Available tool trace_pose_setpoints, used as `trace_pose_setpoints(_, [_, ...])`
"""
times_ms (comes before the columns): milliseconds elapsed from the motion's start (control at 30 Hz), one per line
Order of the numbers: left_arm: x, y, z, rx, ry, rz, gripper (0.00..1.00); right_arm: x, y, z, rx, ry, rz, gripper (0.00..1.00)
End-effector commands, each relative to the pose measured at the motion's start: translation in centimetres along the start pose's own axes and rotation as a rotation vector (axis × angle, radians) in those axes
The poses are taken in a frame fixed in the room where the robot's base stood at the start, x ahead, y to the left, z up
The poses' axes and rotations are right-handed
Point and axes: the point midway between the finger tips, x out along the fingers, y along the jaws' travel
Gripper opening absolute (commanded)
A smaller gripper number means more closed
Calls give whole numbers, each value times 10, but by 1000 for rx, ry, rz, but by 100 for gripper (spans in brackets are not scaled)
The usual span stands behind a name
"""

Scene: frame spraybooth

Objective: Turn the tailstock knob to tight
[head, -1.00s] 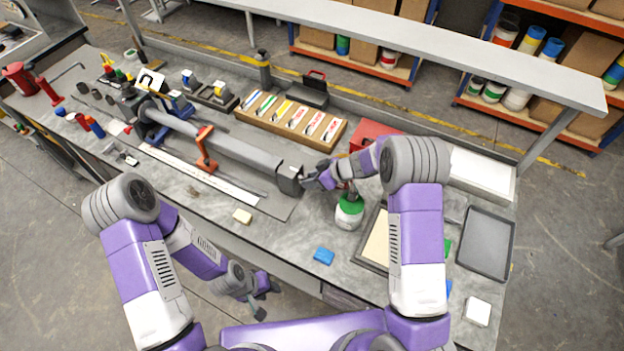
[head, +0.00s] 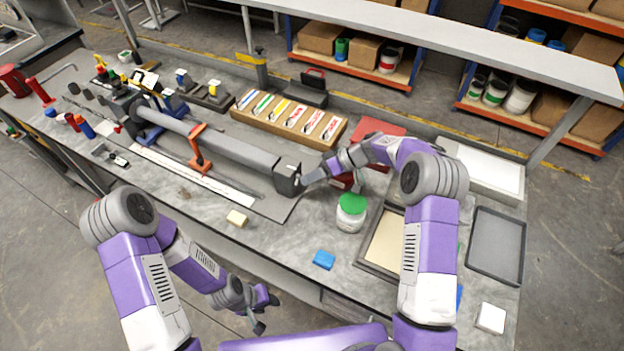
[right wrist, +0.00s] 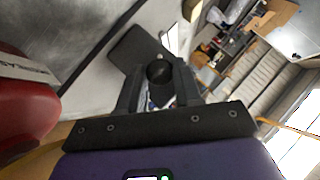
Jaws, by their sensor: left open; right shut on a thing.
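The tailstock (head: 287,181) is a dark grey block at the right end of the long grey frame jig (head: 215,146) on the bench. The tailstock knob (right wrist: 158,72) shows in the right wrist view as a round black knob between my right fingers, in front of the dark tailstock block (right wrist: 138,50). My right gripper (head: 306,180) is shut on the knob at the block's right end; in the head view the fingers and wrist hide the knob. My left gripper (head: 264,313) is open and empty, low in front of the bench edge, away from the jig.
A red object (right wrist: 22,100) is close on the left in the right wrist view. A wooden rack (head: 290,118) lies behind the jig.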

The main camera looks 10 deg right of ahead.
Motion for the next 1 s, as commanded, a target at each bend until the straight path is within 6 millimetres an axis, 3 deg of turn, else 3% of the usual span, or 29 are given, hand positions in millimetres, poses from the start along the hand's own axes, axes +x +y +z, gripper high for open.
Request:
trace_pose_setpoints(433, [1, 0, 0, 0, 0, 0, 43, 0, 0, 0, 8, 0, -6, 3])
trace_pose_setpoints(467, [1, 0, 0, 0, 0, 0, 43, 0, 0, 0, 8, 1, -6, 38])
trace_pose_setpoints(600, [1, 0, 0, 0, 0, 0, 43, 0, 0, 0, 8, 1, -6, 59])
trace_pose_setpoints(1000, [2, 0, 0, 0, 0, 0, 43, -6, -6, -6, 4, 2, -6, 59])
